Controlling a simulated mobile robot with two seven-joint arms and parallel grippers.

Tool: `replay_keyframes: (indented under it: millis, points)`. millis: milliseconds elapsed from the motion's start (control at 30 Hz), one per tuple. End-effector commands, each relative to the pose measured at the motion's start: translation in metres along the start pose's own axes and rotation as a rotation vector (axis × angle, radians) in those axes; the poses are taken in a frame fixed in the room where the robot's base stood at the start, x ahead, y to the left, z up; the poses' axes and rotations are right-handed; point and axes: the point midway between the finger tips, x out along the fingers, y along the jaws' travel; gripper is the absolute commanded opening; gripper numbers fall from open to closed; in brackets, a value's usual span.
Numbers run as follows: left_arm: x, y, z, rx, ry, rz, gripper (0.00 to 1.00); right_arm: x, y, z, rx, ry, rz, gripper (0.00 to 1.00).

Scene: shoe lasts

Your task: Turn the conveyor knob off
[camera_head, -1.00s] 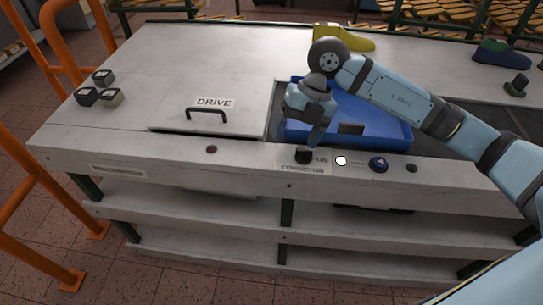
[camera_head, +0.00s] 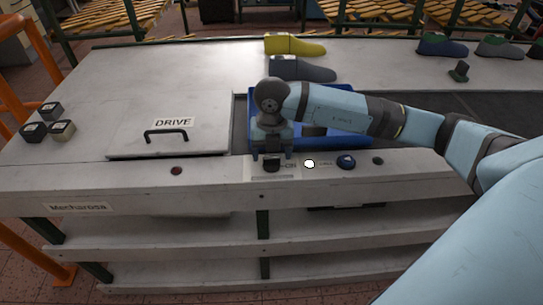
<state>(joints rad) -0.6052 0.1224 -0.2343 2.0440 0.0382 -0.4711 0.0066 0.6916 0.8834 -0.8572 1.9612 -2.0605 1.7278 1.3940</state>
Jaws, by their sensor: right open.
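The black conveyor knob (camera_head: 271,166) sits on the front panel of the workbench, at the left end of a row of controls. My right gripper (camera_head: 271,155) is open and points down right at the knob. Its two fingertips appear to the left and right of the knob's upper part; I cannot tell whether they touch it. The gripper hides the top of the knob and part of its label. My left gripper is not in view.
A red button (camera_head: 176,170) is to the left. A blue tray (camera_head: 355,139) is behind my gripper. A DRIVE hatch (camera_head: 140,130) with a handle stands left.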

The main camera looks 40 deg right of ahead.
Motion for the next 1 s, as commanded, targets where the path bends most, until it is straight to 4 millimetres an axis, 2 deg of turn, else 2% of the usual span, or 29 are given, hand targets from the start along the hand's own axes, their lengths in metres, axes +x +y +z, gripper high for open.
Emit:
replay_keyframes:
  millis: [100,200,467,500,700,1000]
  points:
    - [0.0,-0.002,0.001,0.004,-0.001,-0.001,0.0,0.013,0.0,0.0,0.001,0.001,-0.002,0.72]
    - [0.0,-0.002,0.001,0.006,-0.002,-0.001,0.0,0.018,0.0,0.0,0.0,0.001,0.0,0.72]
    - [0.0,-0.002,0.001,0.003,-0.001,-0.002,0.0,0.019,0.0,0.0,-0.001,0.0,0.001,0.72]
    - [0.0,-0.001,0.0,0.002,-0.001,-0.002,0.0,0.019,0.0,0.0,-0.001,0.0,0.001,0.7]
    - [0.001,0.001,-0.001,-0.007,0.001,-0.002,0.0,0.019,0.0,0.0,-0.001,0.0,0.001,0.24]
    - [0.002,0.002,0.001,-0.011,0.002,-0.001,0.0,0.019,0.0,0.0,-0.025,0.0,0.001,0.23]
